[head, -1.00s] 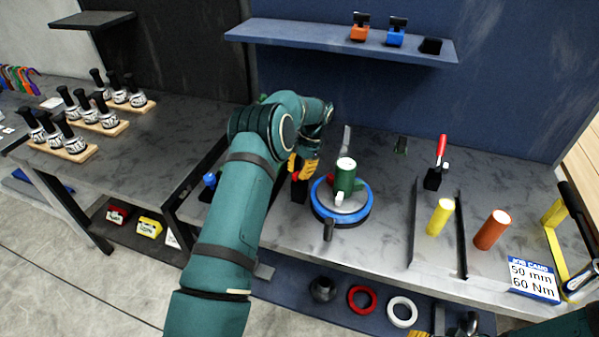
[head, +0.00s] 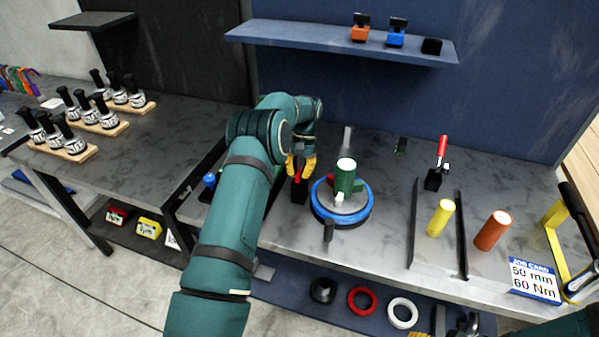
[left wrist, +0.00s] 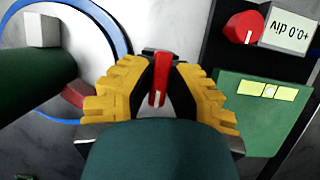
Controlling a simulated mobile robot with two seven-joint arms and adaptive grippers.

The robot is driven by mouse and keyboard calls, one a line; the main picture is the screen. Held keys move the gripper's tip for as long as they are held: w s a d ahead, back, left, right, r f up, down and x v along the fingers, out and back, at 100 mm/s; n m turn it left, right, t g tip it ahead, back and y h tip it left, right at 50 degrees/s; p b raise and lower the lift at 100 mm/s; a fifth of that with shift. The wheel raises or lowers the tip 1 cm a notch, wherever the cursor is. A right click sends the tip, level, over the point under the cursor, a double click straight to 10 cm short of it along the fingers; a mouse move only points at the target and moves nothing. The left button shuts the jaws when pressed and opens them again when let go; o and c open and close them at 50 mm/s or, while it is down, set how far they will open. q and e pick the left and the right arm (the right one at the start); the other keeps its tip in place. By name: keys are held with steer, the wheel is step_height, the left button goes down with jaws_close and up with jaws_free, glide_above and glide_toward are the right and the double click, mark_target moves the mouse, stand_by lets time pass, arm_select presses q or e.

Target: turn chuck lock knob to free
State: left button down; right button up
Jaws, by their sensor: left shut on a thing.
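My left gripper (head: 300,170) has yellow ribbed fingers and reaches down just left of the blue-ringed chuck. In the left wrist view my left gripper (left wrist: 160,95) is shut on a narrow red knob (left wrist: 160,78) with a pale mark line, one finger on each side. The knob sits on a black block (head: 299,193). The chuck (head: 368,206) has a blue ring and a pale face, and a green cylinder (head: 345,180) stands upright in it. Yellow parts of my right gripper (head: 419,334) just show at the bottom edge; its opening is unclear.
A second red knob (left wrist: 243,27) is beside a label reading "+0.0 div", near a green panel (left wrist: 255,115). A yellow cylinder (head: 440,217), an orange cylinder (head: 492,230) and a red-handled clamp (head: 437,165) stand to the right. A blue shelf (head: 310,37) hangs above.

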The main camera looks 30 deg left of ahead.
arm_select(q)
steer(key=shift+f, duration=0.1)
steer(key=c, duration=0.9)
jaws_free()
steer(key=shift+c, duration=0.2)
steer(key=v, duration=0.7)
steer(key=shift+r, duration=0.3)
